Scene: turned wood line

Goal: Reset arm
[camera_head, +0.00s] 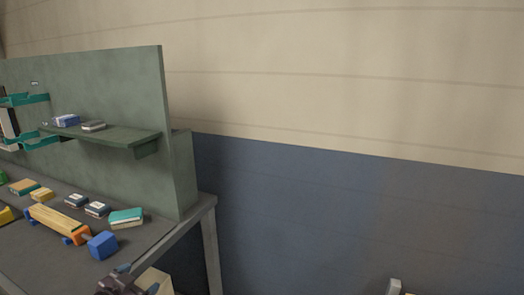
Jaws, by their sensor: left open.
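My left gripper (136,279) shows at the bottom edge of the head view, dark, with two blue-grey fingertips spread apart. It is open, and nothing shows between the fingertips. It appears in front of the near edge of the grey workbench (160,238), below a blue block (102,245) in the picture. The rest of my left arm is cut off by the frame. My right gripper does not show.
On the bench lie a wooden-slatted piece with orange and blue ends (58,222), a teal-topped block (126,217) and several small blocks. A green upright panel (110,90) carries a shelf (118,136). Right of the bench is a bare wall (330,200).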

